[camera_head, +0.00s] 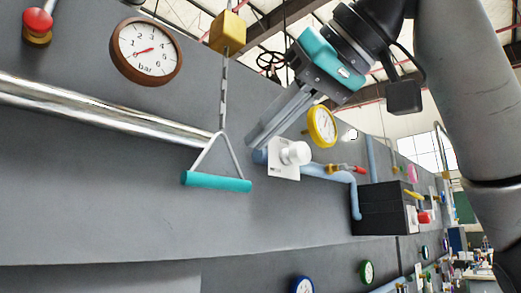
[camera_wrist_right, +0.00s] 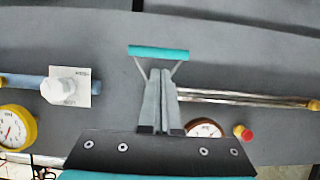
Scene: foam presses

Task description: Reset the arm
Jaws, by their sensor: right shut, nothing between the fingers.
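My right gripper (camera_head: 256,146) comes in from the upper right in the head view, in front of the grey panel. Its two fingers are together and nothing shows between them. In the right wrist view the gripper (camera_wrist_right: 160,72) points toward a triangular pull handle with a teal bar (camera_wrist_right: 158,52). In the head view the teal bar (camera_head: 216,181) hangs on a chain from a yellow block (camera_head: 227,33), left of the fingertips. The fingers overlap the handle's wire sides in the wrist view; I cannot tell whether they touch. My left gripper is not in view.
A white knob (camera_head: 294,153) sits close to the right fingertips. A steel pipe (camera_head: 110,121) runs along the panel (camera_head: 90,190). A brown-rimmed gauge (camera_head: 146,51), a yellow gauge (camera_head: 322,126), a red knob (camera_head: 38,20) and a dark box (camera_head: 382,209) are mounted around it.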

